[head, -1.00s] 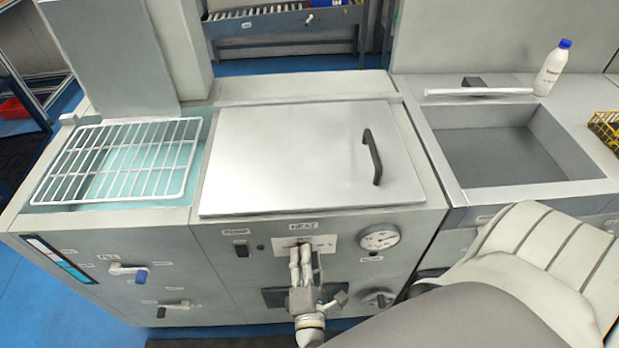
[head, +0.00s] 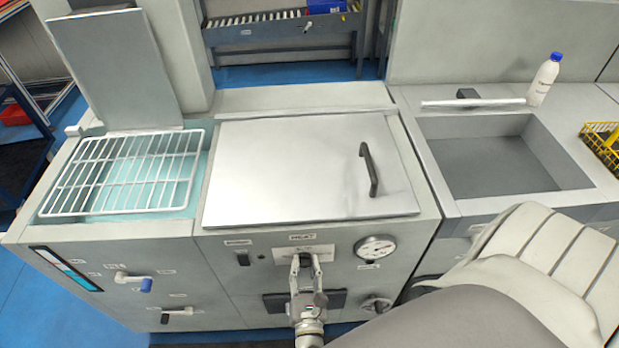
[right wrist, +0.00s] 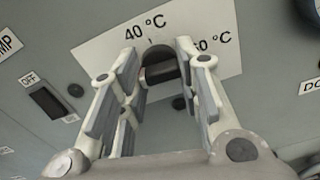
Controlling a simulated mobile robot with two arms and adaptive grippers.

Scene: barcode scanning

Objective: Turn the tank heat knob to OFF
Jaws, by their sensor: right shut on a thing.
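The heat knob (right wrist: 160,70) is dark and sits on a white plate (right wrist: 90,60) marked 40 °C and 60 °C in the right wrist view. In the head view it shows only partly, under the HEAT label (head: 302,237) on the tank's front panel. My right gripper (head: 305,264) reaches up to it from below, with a finger on each side of the knob, shut on it. The fingers also show in the right wrist view (right wrist: 157,76). The knob's exact pointing and any OFF mark beside it cannot be made out. My left gripper is not in view.
A dial gauge (head: 375,247) is right of the knob, and a black switch (head: 243,259) is left of it. A steel lid (head: 300,170) with a black handle covers the tank above. A lower knob (head: 376,304) sits at the right, near my arm.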

